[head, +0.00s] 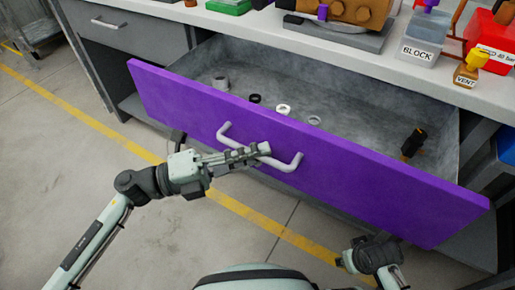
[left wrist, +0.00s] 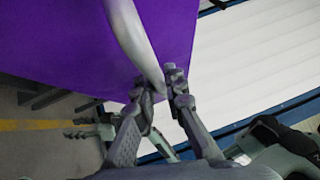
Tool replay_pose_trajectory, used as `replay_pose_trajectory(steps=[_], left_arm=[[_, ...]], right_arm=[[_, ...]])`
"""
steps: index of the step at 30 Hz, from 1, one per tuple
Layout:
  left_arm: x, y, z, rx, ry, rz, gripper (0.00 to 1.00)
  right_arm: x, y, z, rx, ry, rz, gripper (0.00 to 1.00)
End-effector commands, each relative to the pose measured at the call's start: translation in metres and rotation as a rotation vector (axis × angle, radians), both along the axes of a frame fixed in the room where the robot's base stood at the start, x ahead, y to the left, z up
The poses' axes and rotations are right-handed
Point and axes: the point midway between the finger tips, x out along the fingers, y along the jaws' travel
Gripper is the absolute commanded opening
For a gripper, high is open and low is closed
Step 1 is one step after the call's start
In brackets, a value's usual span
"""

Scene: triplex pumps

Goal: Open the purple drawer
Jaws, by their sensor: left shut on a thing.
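The purple drawer (head: 360,182) is pulled out from the workbench, its grey inside in view in the head view. Its front also fills the upper left of the left wrist view (left wrist: 60,45). A light grey bar handle (head: 285,164) is fixed across the front; it shows in the left wrist view (left wrist: 135,35) too. My left gripper (head: 262,149) is shut on the handle near its middle, and in the left wrist view its fingers (left wrist: 160,88) close around the bar. My right gripper (head: 345,262) is low at the lower right, apart from the drawer; its fingers are too unclear to judge.
Several small rings and fittings, among them a white ring (head: 283,109), and a dark and orange part (head: 413,143) lie in the drawer. The worktop (head: 400,70) above holds a brown pump (head: 352,10), a BLOCK bin (head: 420,45) and a red bin (head: 488,42). Floor is open at left.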

Motion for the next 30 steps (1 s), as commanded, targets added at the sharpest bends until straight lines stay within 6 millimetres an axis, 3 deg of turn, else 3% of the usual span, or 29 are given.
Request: replay_pose_trajectory(steps=[8, 9, 14, 23, 30], left_arm=[[0.001, 0.0, 0.0, 0.0, 0.0, 0.003, 0.0], [0.001, 0.0, 0.0, 0.0, 0.0, 0.003, 0.14], [0.001, 0.0, 0.0, 0.0, 0.0, 0.002, 0.32], [0.0, 0.002, 0.0, -0.001, 0.001, 0.002, 0.32], [-0.005, 0.033, -0.006, 0.004, 0.004, 0.003, 0.32]], right_arm=[[0.0, 0.0, 0.0, 0.0, -0.001, 0.0, 0.4], [0.0, 0.0, 0.0, 0.0, -0.001, 0.0, 0.4], [0.001, 0.0, 0.0, 0.0, -0.001, 0.0, 0.4], [0.003, -0.001, 0.002, -0.002, -0.008, 0.001, 0.4], [0.002, -0.001, 0.001, -0.001, -0.005, 0.0, 0.4]])
